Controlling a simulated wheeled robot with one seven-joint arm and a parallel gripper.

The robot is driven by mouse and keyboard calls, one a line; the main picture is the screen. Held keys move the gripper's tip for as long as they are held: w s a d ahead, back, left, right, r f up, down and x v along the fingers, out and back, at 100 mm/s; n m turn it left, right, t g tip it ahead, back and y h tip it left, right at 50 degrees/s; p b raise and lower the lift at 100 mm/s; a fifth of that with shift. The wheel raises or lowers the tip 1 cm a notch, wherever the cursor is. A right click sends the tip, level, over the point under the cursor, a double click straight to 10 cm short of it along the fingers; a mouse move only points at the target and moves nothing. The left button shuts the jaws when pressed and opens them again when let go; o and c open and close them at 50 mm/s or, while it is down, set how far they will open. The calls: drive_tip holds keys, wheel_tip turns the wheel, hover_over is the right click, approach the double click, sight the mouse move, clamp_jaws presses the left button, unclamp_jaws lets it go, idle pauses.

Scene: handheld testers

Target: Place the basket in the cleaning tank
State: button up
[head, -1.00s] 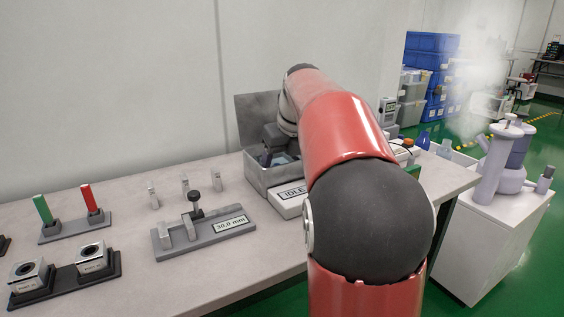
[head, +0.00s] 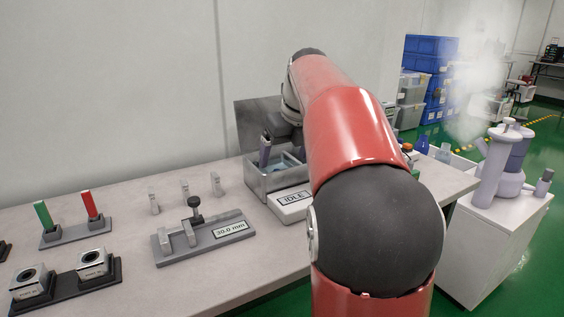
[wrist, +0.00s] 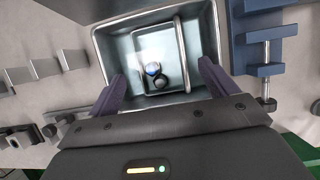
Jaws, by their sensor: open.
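The cleaning tank (head: 258,184) is an open metal box on the bench, with its lid raised behind it and an IDLE display in front. The wrist view looks down into the tank (wrist: 104,42). The basket (wrist: 142,88), a small metal tray with a bar handle (wrist: 181,50), lies inside the tank, with small round shiny parts (wrist: 154,72) in it. My gripper (wrist: 160,69) is open, its two purple fingers spread apart above the tank and holding nothing. In the head view, my gripper (head: 284,149) is above the tank, partly hidden by my arm.
On the bench to the left are a gauge fixture (head: 204,240) reading about 30.0 mm, several small metal blocks, red and green pins (head: 90,205) and two square blocks on a dark stand (head: 93,262). At right is a white cabinet (head: 492,240) with lilac equipment. The wall stands close behind the tank.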

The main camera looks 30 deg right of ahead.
drive_tip(key=p+v, duration=0.1)
drive_tip(key=v, duration=0.6)
drive_tip(key=shift+s+r, duration=0.2)
drive_tip(key=shift+r, duration=0.1)
